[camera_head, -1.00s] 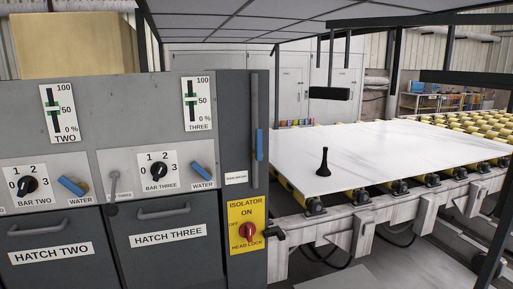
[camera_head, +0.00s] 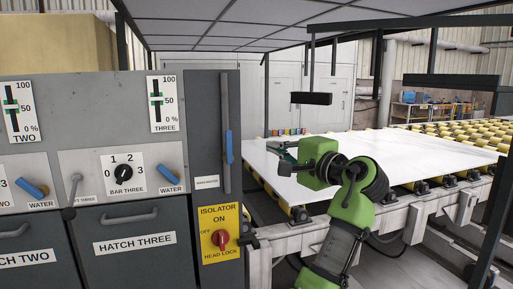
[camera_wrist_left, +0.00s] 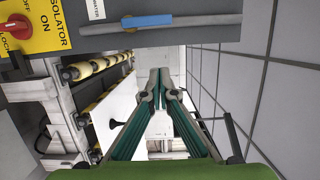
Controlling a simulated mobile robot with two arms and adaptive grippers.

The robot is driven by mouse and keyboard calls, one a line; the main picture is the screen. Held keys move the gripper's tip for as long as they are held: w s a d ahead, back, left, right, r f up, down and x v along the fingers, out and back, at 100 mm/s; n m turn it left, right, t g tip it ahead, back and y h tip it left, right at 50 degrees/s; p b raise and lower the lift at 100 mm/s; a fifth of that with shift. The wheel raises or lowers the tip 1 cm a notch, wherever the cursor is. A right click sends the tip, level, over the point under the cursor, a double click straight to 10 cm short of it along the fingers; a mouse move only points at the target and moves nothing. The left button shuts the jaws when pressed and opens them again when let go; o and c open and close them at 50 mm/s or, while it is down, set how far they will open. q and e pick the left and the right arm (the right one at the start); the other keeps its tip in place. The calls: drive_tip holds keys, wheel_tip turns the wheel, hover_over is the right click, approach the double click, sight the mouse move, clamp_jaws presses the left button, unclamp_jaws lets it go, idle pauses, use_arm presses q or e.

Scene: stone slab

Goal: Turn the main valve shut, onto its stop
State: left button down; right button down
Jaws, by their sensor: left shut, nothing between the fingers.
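The main valve shows as a blue lever (camera_head: 228,147) lying upright along a grey vertical pipe (camera_head: 225,95) at the cabinet's right edge. A small white label (camera_head: 206,182) sits beside it; in the left wrist view the label (camera_wrist_left: 96,9) reads "WATER". The blue lever (camera_wrist_left: 148,21) also lies along the pipe there. My left gripper (camera_head: 279,151) is shut and empty, to the right of the lever and apart from it. Its fingertips (camera_wrist_left: 153,73) meet in the left wrist view, below the lever. My right gripper is not in view.
The grey cabinet carries blue water levers (camera_head: 168,176), a bar knob (camera_head: 123,173) and hatch handles. A yellow isolator plate (camera_head: 221,232) with a red knob is below the valve. A white slab (camera_head: 420,154) lies on rollers behind my arm. A dark bar (camera_head: 311,98) hangs overhead.

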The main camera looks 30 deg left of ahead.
sight(228, 147)
use_arm(q)
drive_tip(key=w+a+p, duration=0.1)
drive_tip(key=a+p, duration=0.3)
drive_tip(key=a, duration=0.7)
drive_tip(key=shift+w+p, duration=0.15)
drive_tip(key=shift+p, duration=0.25)
drive_tip(key=shift+f, duration=0.1)
drive_tip(key=shift+a, duration=0.15)
